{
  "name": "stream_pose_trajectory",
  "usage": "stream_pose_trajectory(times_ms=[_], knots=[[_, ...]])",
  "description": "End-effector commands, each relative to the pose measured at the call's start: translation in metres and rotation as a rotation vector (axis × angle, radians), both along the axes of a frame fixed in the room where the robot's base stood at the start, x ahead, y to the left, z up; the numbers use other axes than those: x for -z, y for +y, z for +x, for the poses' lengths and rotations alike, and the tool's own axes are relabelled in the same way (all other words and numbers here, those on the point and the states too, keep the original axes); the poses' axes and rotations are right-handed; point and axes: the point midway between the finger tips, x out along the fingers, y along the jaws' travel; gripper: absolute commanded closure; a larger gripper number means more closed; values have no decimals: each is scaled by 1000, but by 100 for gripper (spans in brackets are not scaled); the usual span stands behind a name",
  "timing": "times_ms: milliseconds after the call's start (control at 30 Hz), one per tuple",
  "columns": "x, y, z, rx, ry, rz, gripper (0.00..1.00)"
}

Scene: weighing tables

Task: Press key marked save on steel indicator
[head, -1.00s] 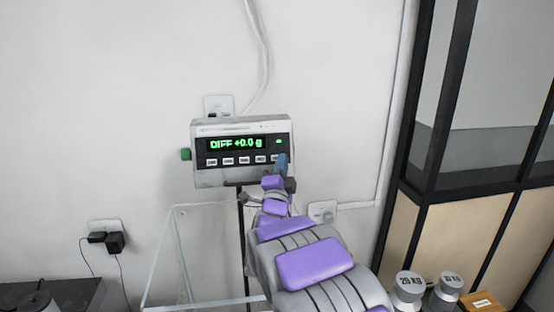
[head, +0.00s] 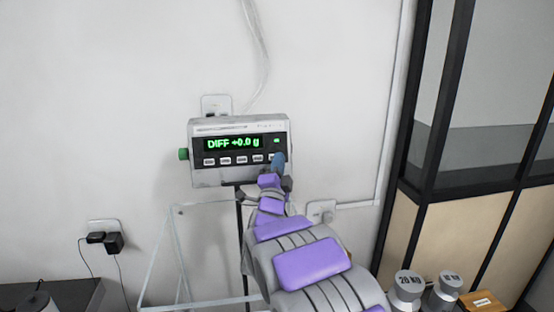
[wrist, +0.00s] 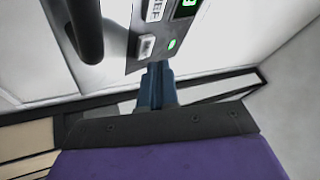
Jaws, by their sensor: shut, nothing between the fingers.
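The steel indicator (head: 240,127) is mounted on a dark post against the wall, and its green display (head: 233,143) reads "DIFF +0.0 g". A row of small pale keys (head: 225,160) runs below the display; their labels are too small to read. My gripper (head: 279,160) is shut and empty, its blue fingertips over the right end of the key row, hiding part of the last key. In the wrist view the shut blue fingers (wrist: 157,85) point at the panel's edge, close to a pale key (wrist: 146,47) and a green light (wrist: 172,44). I cannot tell whether they touch.
A green knob (head: 183,154) sticks out from the indicator's left side. A clear-sided frame (head: 172,250) stands below. Steel weights (head: 408,287) stand at lower right, near a dark-framed partition (head: 425,190). Wall sockets with plugs (head: 104,240) are at left.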

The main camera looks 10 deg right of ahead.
Motion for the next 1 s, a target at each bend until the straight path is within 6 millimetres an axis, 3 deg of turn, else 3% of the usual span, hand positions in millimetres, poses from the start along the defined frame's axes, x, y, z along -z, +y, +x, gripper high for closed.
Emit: stream_pose_trajectory(times_ms=[1000], knots=[[3,1,9,0,1,-1,100]])
